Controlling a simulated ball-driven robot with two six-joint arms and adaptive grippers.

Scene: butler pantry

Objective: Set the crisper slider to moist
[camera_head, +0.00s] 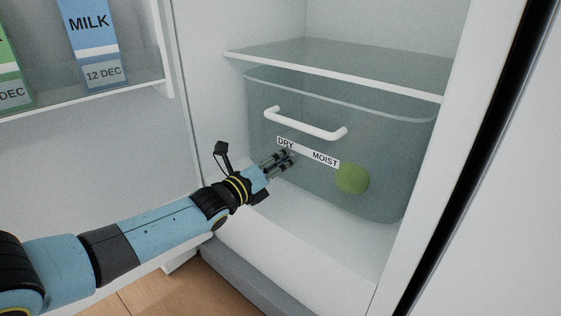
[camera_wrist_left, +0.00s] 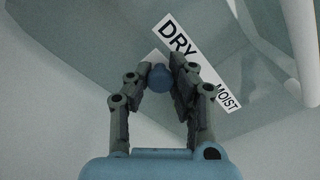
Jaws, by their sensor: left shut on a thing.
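The crisper drawer (camera_head: 395,195) is a clear bin with a white handle. Its front carries a white label strip (camera_head: 304,152), with DRY at the left end and MOIST at the right. The strip also shows tilted in the left wrist view (camera_wrist_left: 222,88). My left gripper (camera_head: 285,160) is at the DRY end of the strip, just below the word. In the left wrist view it is shut on a small round blue slider knob (camera_wrist_left: 158,78), held between the fingertips. The fingers hide the knob in the head view and part of the strip in the wrist view. My right gripper is not in view.
A white drawer handle (camera_head: 305,126) sticks out above the strip. A round green item (camera_head: 352,178) shows at the drawer near the MOIST end. A glass shelf (camera_head: 340,68) lies above. A milk carton (camera_head: 92,45) stands on the door shelf at the left.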

